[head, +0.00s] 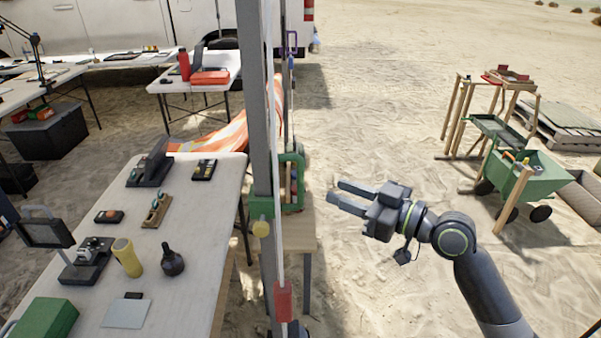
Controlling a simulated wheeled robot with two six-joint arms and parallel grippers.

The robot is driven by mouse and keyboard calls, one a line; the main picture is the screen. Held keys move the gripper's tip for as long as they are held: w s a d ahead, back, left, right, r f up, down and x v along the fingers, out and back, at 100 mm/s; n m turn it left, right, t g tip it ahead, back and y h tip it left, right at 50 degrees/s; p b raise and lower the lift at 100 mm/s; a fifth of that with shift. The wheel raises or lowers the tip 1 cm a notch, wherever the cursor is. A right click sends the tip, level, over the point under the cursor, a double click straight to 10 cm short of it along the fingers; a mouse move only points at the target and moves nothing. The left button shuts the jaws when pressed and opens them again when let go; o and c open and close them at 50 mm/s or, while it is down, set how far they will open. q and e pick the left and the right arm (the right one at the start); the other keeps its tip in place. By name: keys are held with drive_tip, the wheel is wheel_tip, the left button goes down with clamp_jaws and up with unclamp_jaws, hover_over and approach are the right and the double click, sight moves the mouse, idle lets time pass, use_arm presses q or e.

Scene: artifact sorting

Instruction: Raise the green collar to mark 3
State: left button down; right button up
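A green frame (299,165) stands just behind and right of the post. I cannot make out numbered marks on the post, so I cannot tell which one the collar is at. My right gripper (338,192) is to the right of the post, with its two fingers pointing left. It is open, empty and apart from the collar. My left gripper does not show.
A red piece (283,301) hangs on a thin pale line in front of the post. A white table (205,255) with small tools and a yellow cylinder (127,257) is at left. A green cart (540,178) stands at far right. Sand between my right arm and the cart is clear.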

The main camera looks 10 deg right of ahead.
sight(303, 179)
drive_tip(key=p+x, duration=0.3)
drive_tip(key=x, duration=0.7)
drive_tip(key=shift+c, duration=0.4)
clamp_jaws()
